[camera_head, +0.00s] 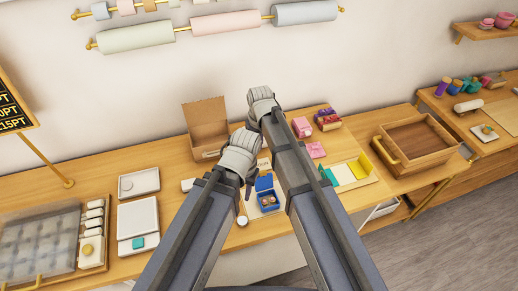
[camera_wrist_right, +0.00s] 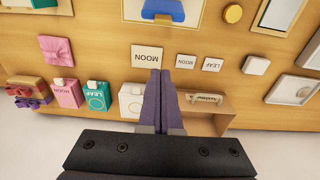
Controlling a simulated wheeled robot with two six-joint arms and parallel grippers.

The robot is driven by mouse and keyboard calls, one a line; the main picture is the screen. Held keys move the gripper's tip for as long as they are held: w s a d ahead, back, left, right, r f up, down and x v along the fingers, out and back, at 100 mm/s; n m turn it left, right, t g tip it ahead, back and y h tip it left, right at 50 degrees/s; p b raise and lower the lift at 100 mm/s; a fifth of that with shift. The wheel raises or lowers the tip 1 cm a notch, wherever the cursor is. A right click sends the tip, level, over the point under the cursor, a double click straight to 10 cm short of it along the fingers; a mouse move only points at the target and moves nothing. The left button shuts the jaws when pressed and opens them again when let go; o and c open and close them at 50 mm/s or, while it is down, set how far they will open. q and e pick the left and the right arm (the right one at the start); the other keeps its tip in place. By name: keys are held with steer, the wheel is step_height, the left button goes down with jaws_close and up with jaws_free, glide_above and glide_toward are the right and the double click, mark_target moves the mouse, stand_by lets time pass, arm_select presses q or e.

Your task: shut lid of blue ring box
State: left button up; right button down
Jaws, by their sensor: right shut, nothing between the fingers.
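The blue ring box (camera_head: 267,198) stands open on a pale mat on the wooden counter, its lid raised at the back and small ring-like items inside. It also shows cut off at the top of the right wrist view (camera_wrist_right: 162,8). My left gripper (camera_head: 248,189) points down just left of the box; its jaw opening is unclear. My right arm passes just right of the box in the head view, its fingers hidden there. In the right wrist view my right gripper (camera_wrist_right: 165,73) is shut and empty, its tips apart from the box.
An open cardboard box (camera_head: 205,125) stands behind. A MOON card (camera_wrist_right: 147,55) lies near my right fingertips. A divided tray (camera_head: 368,182) and a wooden crate (camera_head: 415,140) stand right, white trays (camera_head: 138,184) left.

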mark_target(264, 181)
step_height(264, 181, down, 9)
steer(key=b, duration=0.9)
steer(key=s, duration=0.1)
steer(key=s+p, duration=0.1)
steer(key=s+d+r, duration=0.1)
steer(key=shift+p, duration=0.3)
